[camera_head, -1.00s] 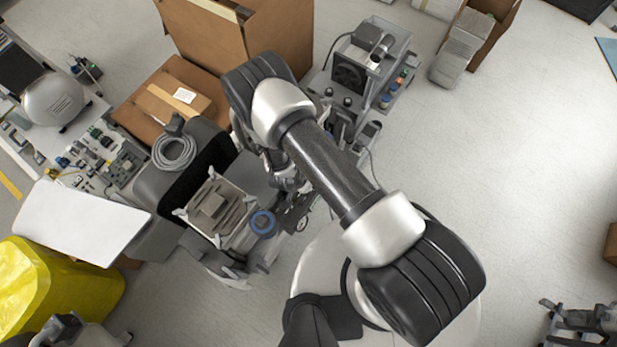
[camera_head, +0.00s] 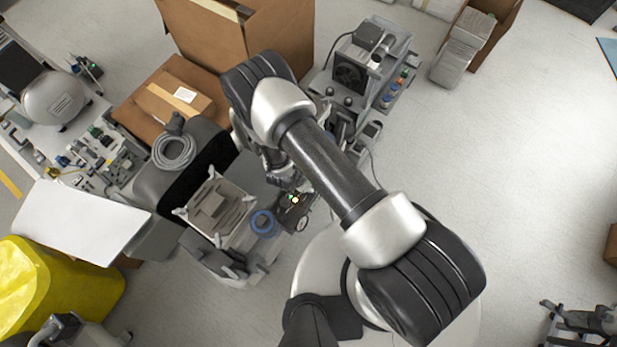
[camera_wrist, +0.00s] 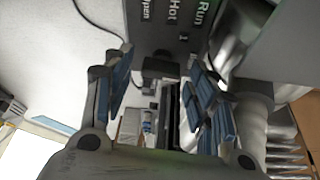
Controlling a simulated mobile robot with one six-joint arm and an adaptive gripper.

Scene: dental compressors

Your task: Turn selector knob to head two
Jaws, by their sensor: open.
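My gripper (camera_wrist: 160,78) is open in the wrist view, with blue-padded fingers on either side. A dark, blocky piece (camera_wrist: 162,67), possibly the selector knob, shows between the fingertips with a gap on each side. It sits at the edge of a grey panel (camera_wrist: 165,32) with white lettering, including "Run" and "Hot". I cannot read any head-two mark or the knob's setting. In the head view my gripper (camera_head: 284,181) is partly hidden under my arm, just above a small dark panel (camera_head: 291,216) with small lit spots and a round gauge.
A grey unit with a blue-ringed part (camera_head: 263,223) stands left of the dark panel. Another compressor unit (camera_head: 366,65) stands behind my arm. Cardboard boxes (camera_head: 240,45) and a yellow bin (camera_head: 60,285) are at left. Open floor (camera_head: 530,150) lies at right.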

